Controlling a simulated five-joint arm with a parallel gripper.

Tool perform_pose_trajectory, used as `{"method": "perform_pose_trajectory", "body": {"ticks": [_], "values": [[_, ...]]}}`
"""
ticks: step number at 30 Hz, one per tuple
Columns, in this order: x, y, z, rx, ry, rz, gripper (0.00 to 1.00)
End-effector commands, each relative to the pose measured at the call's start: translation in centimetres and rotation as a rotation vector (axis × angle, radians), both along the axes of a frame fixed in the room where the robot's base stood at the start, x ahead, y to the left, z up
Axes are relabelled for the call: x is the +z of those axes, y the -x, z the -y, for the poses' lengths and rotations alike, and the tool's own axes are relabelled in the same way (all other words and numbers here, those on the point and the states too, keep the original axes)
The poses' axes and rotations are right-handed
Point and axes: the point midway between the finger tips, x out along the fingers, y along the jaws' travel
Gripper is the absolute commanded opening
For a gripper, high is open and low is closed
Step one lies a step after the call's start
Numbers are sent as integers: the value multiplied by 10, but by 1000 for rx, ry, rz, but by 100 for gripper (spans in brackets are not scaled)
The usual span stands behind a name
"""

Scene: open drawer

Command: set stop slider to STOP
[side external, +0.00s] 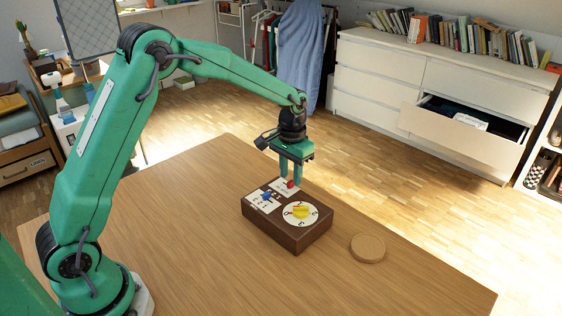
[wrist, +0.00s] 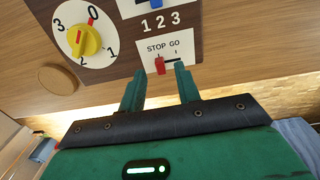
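The stop slider is a small red knob (wrist: 160,65) in a short dark slot marked STOP and GO. In the wrist view it sits at the slot's left end, under the word STOP. It also shows as a red spot in the side view (side external: 291,183). It belongs to a dark brown control box (side external: 296,238) on the table. My gripper (side external: 290,177) is over the box's far edge, pointing down. In the wrist view its two fingers (wrist: 159,68) are apart, one on each side of the red knob, with visible gaps. I cannot tell their exact height.
The box also carries a yellow dial knob (wrist: 85,41) on a white numbered disc and a blue slider (side external: 266,196) marked 1 2 3. A round cork coaster (side external: 368,248) lies right of the box. The wooden table (side external: 200,215) is otherwise clear around them.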

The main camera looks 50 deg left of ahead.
Motion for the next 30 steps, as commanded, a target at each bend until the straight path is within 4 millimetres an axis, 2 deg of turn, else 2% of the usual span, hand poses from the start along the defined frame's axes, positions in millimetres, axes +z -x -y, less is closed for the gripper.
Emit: {"method": "perform_pose_trajectory", "body": {"ticks": [6,12,18,30], "values": [[30,-1,0,0,0,4,33],[52,0,0,0,0,3,33],[59,0,0,0,0,0,33],[62,2,0,0,0,5,33]]}}
